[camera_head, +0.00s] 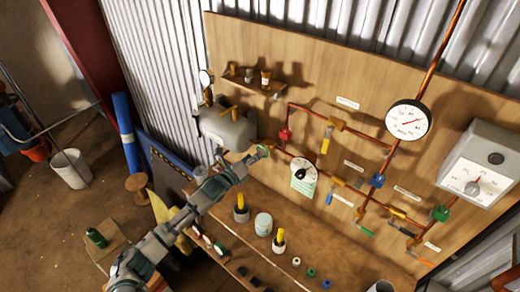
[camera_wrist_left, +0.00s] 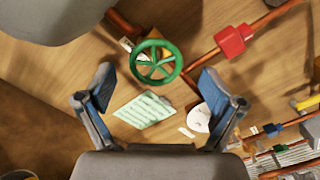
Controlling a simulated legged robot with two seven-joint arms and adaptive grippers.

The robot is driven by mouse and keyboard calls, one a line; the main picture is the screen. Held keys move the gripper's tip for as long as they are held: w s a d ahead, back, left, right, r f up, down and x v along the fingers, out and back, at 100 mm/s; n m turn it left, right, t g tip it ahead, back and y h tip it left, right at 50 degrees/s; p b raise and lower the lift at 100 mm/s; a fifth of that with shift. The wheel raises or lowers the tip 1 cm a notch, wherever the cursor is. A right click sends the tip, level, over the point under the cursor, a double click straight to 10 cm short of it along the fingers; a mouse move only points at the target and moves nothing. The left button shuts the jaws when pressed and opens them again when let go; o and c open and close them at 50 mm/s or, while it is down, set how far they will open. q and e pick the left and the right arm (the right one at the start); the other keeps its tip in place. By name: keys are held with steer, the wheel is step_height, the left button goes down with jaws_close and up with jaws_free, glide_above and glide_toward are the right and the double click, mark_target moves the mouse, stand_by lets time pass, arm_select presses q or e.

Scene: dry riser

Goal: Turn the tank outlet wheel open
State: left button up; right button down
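The tank outlet wheel is a green spoked handwheel (camera_wrist_left: 156,61) on a copper pipe in the left wrist view. In the head view the green wheel (camera_head: 262,151) shows small beside the grey tank (camera_head: 228,128), at the end of my left arm. My left gripper (camera_wrist_left: 158,82) is open, with its two blue-padded fingers apart on either side below the wheel. Nothing is between the pads, and I cannot tell how far the wheel lies beyond them. In the head view my left gripper (camera_head: 246,162) is small and reaches toward the wheel. My right gripper is not in view.
A wooden panel (camera_head: 330,75) carries copper pipes, coloured valves and a round gauge (camera_head: 408,119). A red valve body (camera_wrist_left: 233,39) sits on the pipe right of the wheel. A green-lined card (camera_wrist_left: 145,110) and white dial (camera_wrist_left: 200,117) are close by. Cups stand on the bench (camera_head: 345,265).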

arm_select(q)
steer(key=v, duration=1.6)
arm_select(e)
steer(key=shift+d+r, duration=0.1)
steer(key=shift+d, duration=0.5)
arm_select(q)
steer(key=shift+r, duration=0.1)
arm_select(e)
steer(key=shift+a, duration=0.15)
